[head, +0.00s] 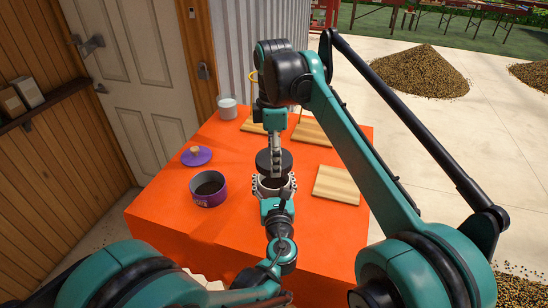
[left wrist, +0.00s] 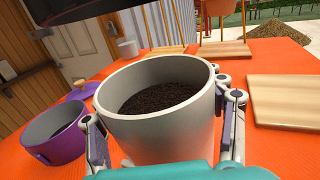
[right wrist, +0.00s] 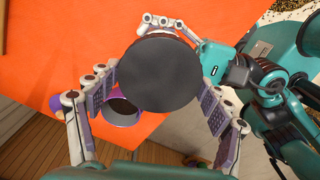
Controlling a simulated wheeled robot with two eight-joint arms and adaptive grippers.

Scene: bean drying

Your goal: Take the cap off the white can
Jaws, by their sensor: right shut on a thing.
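The white can (left wrist: 150,135) stands upright and open on the orange table, with dark grounds inside. Its wall also shows in the head view (head: 272,194), partly covered by fingers. My left gripper (head: 273,188) has its fingers on both sides of the can. The black cap (right wrist: 160,80) is off the can and held above it by my right gripper (head: 276,152), which comes from above. The cap's dark underside edge (left wrist: 85,10) shows at the top of the left wrist view, apart from the rim.
On the orange table (head: 160,212), an open purple can (head: 208,198) stands left of the white can, with a purple lid (head: 196,158) behind it. A white jar (head: 227,112) stands at the back. A wooden board (head: 337,185) lies to the right; others (head: 313,132) lie farther back.

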